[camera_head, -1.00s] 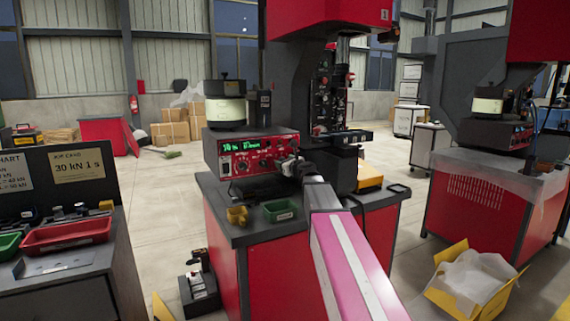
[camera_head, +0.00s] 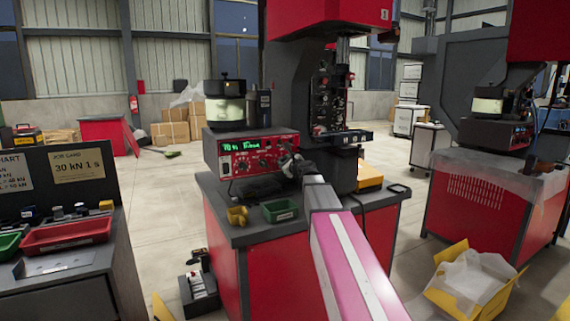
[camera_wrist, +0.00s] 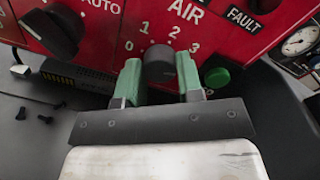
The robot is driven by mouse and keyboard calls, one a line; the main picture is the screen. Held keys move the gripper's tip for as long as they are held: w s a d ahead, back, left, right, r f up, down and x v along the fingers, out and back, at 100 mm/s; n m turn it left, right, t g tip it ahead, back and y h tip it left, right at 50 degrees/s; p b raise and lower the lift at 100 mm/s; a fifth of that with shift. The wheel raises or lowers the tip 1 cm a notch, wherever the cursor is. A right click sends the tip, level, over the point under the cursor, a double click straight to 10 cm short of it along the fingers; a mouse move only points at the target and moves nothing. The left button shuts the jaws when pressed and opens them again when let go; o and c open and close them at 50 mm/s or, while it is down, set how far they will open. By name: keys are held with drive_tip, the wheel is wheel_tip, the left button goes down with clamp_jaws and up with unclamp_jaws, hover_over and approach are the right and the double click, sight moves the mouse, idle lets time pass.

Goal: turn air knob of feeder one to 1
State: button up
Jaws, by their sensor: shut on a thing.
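The red control panel (camera_head: 235,160) of the feeder, with a green lit display (camera_head: 252,144), stands on the middle bench. In the wrist view the dark air knob (camera_wrist: 159,62) sits below the word AIR, with 0, 1, 2 and 3 printed around it. My gripper (camera_wrist: 159,78) has its green-padded fingers on either side of the knob, shut on it. I cannot make out the knob's pointer mark. In the head view my gripper (camera_head: 292,163) is at the panel's right part and hides the air knob.
A larger dark knob (camera_wrist: 52,30) marked AUTO is at left and a green button (camera_wrist: 217,77) close right of my fingers. A green bin (camera_head: 281,211) and yellow part (camera_head: 237,215) lie on the bench below the panel. A dark column (camera_head: 312,90) stands behind.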

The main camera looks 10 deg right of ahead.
drive_tip(key=n, duration=1.1)
drive_tip(key=shift+a+n+h, duration=0.1)
drive_tip(key=shift+n+h, duration=0.2)
drive_tip(key=shift+h, duration=0.1)
drive_tip(key=n, duration=0.5)
drive_tip(key=shift+h, duration=0.3)
drive_tip(key=n, duration=0.5)
drive_tip(key=shift+f+n, duration=0.1)
drive_tip(key=shift+n, duration=0.2)
drive_tip(key=shift+s, duration=0.1)
drive_tip(key=o, duration=0.9)
